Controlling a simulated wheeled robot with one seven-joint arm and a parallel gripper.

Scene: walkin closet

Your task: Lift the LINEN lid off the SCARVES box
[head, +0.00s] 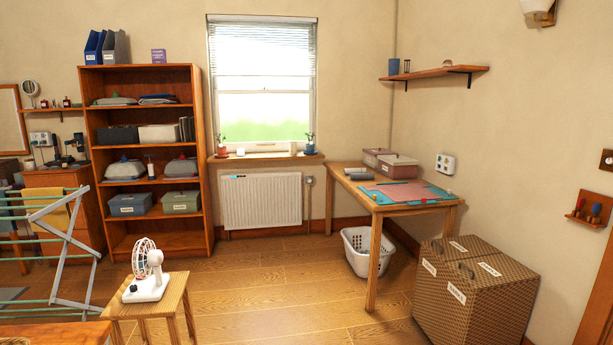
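My gripper is not in view. I cannot read any label as LINEN or SCARVES from here, so I cannot tell which lid or box is which. Two lidded boxes, a pink one (378,157) and a paler one (399,171), stand at the back of the wooden table. A blue lidded box (130,206) and a green lidded box (181,204) with pale labels sit on a low shelf of the bookcase. A large woven hamper (487,318) at the lower right has white labels on its top and front.
The wooden table (347,183) also holds a blue mat with pink cloth. A white laundry basket (357,262) stands under it. A fan (147,275) on a stool (176,287) and a drying rack (62,258) stand at left. The middle floor (270,290) is clear.

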